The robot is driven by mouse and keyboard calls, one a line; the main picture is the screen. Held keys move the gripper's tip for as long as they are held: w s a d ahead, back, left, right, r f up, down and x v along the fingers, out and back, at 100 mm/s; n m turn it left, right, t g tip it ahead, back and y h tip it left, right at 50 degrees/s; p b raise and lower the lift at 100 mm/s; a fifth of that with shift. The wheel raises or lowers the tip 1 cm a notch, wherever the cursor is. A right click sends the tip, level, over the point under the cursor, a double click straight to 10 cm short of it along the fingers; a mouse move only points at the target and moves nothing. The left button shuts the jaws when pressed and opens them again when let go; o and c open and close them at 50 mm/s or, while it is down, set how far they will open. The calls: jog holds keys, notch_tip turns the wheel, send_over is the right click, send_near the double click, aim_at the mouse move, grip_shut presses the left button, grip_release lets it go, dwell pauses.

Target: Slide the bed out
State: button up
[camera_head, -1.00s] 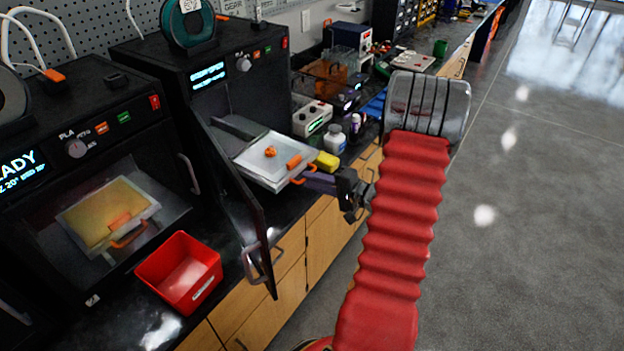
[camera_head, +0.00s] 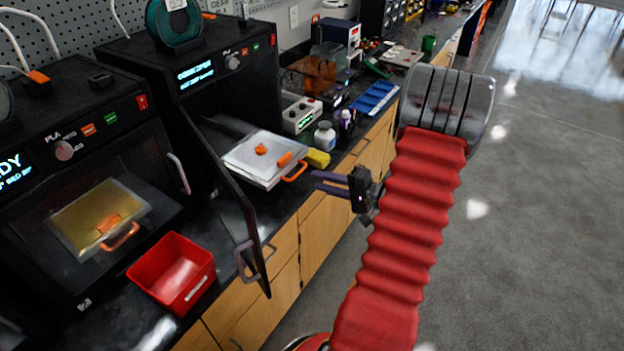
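The print bed (camera_head: 262,171) is a pale plate with an orange handle (camera_head: 297,172) at its front right edge. It sticks out of the open right-hand printer (camera_head: 222,98), past the opened dark door (camera_head: 236,205). Two small orange pieces (camera_head: 261,149) lie on it. My gripper (camera_head: 316,181) has two dark purple fingers with a gap between them. It is open and empty, just right of the handle and apart from it.
The left printer (camera_head: 75,165) is shut, with a yellowish bed (camera_head: 92,222) inside. A red bin (camera_head: 172,272) stands on the counter. A yellow block (camera_head: 318,158), a white bottle (camera_head: 324,136) and a blue tray (camera_head: 376,98) lie beyond the bed. The floor at right is clear.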

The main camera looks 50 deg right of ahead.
jog(key=v, duration=0.7)
jog(key=shift+s, duration=0.15)
dwell(0.5)
